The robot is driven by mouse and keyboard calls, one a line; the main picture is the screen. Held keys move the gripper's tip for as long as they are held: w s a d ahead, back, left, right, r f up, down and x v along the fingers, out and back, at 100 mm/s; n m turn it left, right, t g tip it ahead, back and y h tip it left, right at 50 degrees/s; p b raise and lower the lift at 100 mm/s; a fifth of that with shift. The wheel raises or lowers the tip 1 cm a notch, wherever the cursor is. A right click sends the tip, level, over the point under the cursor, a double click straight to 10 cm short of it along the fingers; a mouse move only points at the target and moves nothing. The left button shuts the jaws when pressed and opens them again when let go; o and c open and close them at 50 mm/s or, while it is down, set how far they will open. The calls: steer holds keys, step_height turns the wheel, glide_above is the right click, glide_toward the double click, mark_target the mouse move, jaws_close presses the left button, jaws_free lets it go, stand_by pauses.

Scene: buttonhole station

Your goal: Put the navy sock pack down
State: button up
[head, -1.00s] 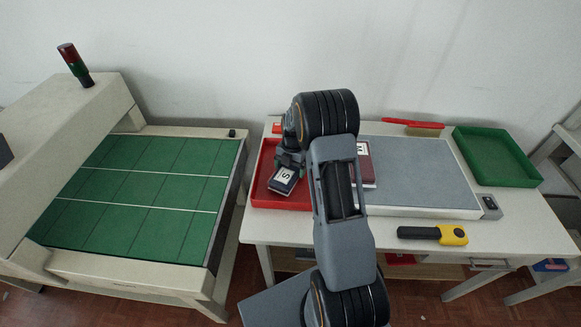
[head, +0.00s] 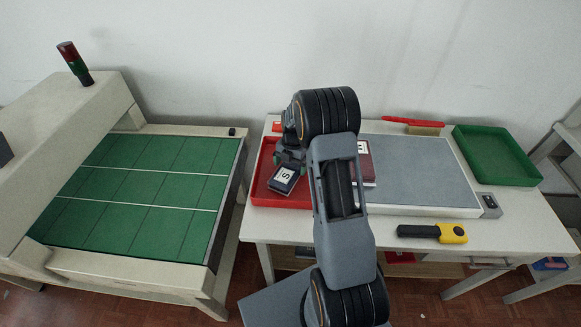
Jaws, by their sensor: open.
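The navy sock pack (head: 283,179) has a white label with an S. It lies in the red tray (head: 280,201) at the left end of the table, near the tray's front. My gripper (head: 289,161) is open just behind and above the pack; my arm hides part of it, and the gap between fingers and pack is too small to judge. A dark red pack (head: 366,162) with a white label lies right of my arm, partly hidden by it.
A grey mat (head: 420,175) fills the table's middle. A green tray (head: 495,155) stands at the back right, a red-handled brush (head: 413,122) at the back. A yellow and black tool (head: 432,233) lies in front. A green-topped machine (head: 140,190) stands left.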

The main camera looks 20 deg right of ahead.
mark_target(292, 164)
step_height(292, 164, up, 10)
steer(key=d+r+b, duration=0.1)
steer(key=s+a+r+m+t, duration=0.2)
steer(key=s+a+r+m, duration=0.55)
steer(key=m, duration=0.35)
steer(key=s+a+m+t+h, duration=0.1)
steer(key=s+a+m, duration=0.3)
steer(key=s+m, duration=1)
steer(key=shift+s+a+r+m+t, duration=0.25)
steer(key=shift+s+r+t, duration=0.2)
steer(key=shift+t, duration=0.35)
steer(key=shift+w, duration=0.1)
